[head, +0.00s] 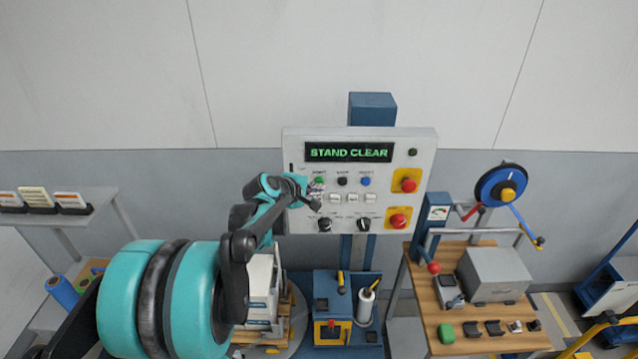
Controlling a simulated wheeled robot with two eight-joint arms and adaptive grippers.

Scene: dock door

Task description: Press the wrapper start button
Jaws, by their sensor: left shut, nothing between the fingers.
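The control panel (430,150) is a pale box on a blue post, with a lit display (349,152) reading "STAND CLEAR". A row of small buttons runs below it: a green button (320,180), a black button (342,181) and a blue button (365,182). Their labels are too small to read surely. My left gripper (314,193) is shut and empty at the panel's left side, its tips just below the green button and partly over it. I cannot tell whether they touch. My right gripper is not in view.
Two red mushroom buttons on yellow plates, an upper one (408,185) and a lower one (398,221), sit at the panel's right. Two black knobs (325,224) (363,224) sit low on it. A wooden workbench (470,344) stands right; a grey shelf (100,205) stands left.

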